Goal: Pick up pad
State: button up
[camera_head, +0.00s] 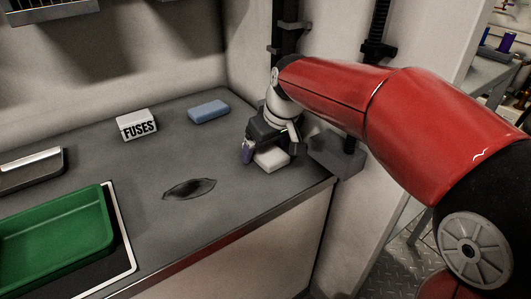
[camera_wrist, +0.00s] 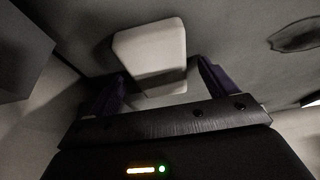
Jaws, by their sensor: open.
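A pale, white-grey block (camera_head: 271,159) lies on the grey counter near its right front corner. It also shows in the wrist view (camera_wrist: 150,47). A flat blue block (camera_head: 208,111) lies farther back on the counter. I cannot tell for sure which of the two is the pad. My gripper (camera_wrist: 161,72) is open, with its dark purple fingers on either side of the pale block's near end in the wrist view. In the head view my gripper is low over the pale block and hides part of it; contact cannot be told.
A white box marked FUSES (camera_head: 137,124) stands at the back. A dark oval patch (camera_head: 190,189) marks the counter. A green tray (camera_head: 108,222) and a dark metal-topped case (camera_head: 32,171) are at left. A wall and black upright (camera_head: 286,60) stand close behind my gripper.

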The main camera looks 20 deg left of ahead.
aim_at(267, 150)
jog(key=c, duration=1.1)
jog(key=shift+o, duration=0.2)
jog(key=shift+r, duration=0.2)
notch_tip(267, 150, up, 20)
jog(key=p, duration=0.4)
jog(key=shift+f, duration=0.15)
